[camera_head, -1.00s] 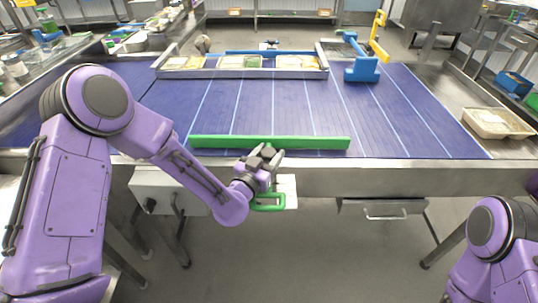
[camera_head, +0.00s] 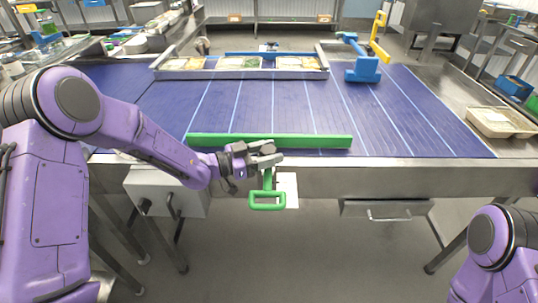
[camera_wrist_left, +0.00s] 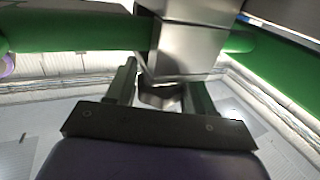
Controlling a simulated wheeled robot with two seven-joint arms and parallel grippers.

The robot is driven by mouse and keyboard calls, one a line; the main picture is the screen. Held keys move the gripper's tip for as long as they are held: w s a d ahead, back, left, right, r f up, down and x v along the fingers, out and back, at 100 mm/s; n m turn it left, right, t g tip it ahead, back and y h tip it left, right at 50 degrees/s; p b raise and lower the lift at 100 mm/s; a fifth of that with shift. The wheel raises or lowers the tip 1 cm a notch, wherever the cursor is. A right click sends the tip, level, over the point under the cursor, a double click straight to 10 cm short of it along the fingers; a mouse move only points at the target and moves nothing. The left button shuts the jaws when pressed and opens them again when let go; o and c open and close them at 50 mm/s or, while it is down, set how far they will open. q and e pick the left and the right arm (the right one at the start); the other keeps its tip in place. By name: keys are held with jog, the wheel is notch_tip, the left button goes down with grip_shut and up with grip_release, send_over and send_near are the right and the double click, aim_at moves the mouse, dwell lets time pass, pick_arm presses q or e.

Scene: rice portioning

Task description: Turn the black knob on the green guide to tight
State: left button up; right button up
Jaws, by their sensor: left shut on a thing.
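The green guide (camera_head: 300,141) lies as a long bar across the near end of the blue belt. Its green loop handle (camera_head: 267,206) hangs below the table's front edge. My left gripper (camera_head: 272,153) reaches in from the left, just in front of the bar and above the handle. In the left wrist view my two fingers (camera_wrist_left: 162,94) are shut on a small dark piece, which I take for the black knob (camera_wrist_left: 160,96), under a grey metal block (camera_wrist_left: 180,50). The green guide (camera_wrist_left: 85,38) crosses behind. The knob's turn position cannot be read. My right gripper is out of view.
The steel front edge (camera_head: 400,178) of the table runs close beneath my left gripper. A tray rack (camera_head: 240,74) and a blue stand (camera_head: 362,70) are at the belt's far end. A beige tray (camera_head: 500,123) stands at right. The belt's middle is clear.

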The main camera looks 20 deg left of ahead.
pick_arm(q)
jog(key=shift+m+g+h, duration=0.4)
jog(key=shift+g, duration=0.1)
jog(key=o, duration=1)
jog(key=shift+c, duration=0.2)
jog(key=shift+a, duration=0.1)
jog(key=b+v, duration=0.1)
jog(key=v, duration=0.9)
jog(key=shift+a+b, duration=0.15)
jog(key=shift+b, duration=0.25)
jog(key=shift+s+r, duration=0.1)
jog(key=shift+s, duration=0.05)
